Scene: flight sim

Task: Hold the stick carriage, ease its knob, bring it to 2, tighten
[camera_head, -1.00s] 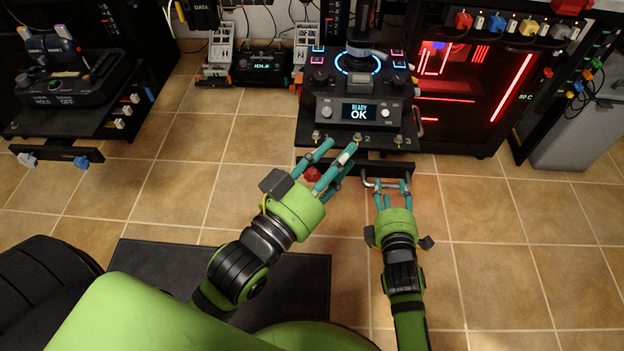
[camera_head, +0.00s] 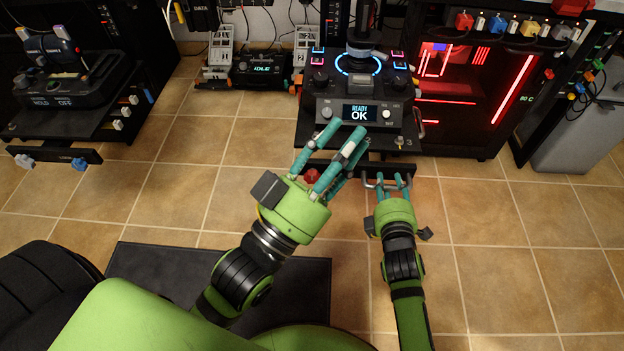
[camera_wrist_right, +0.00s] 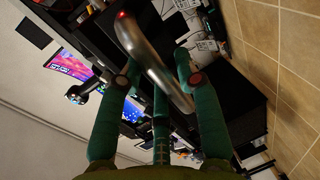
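The stick carriage (camera_head: 345,113) is a dark box with a lit "READY OK" screen, standing on a shelf at the desk's front. Its red knob (camera_head: 312,175) shows below the shelf edge, just under my left fingers. A bent silver handle (camera_wrist_right: 150,65) is beneath the shelf to the right. My left gripper (camera_head: 334,148) is open and empty in front of the shelf edge, its fingers hiding mark 1 and part of mark 2. My right gripper (camera_head: 388,181) is at the handle, fingers spread on either side of it; firm contact cannot be seen.
Mark 3 (camera_head: 405,141) is on the shelf edge to the right. A red-lit computer case (camera_head: 470,100) stands right of the shelf. Another dark console (camera_head: 65,90) is at the left. The tiled floor in front is clear apart from a dark mat (camera_head: 150,268).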

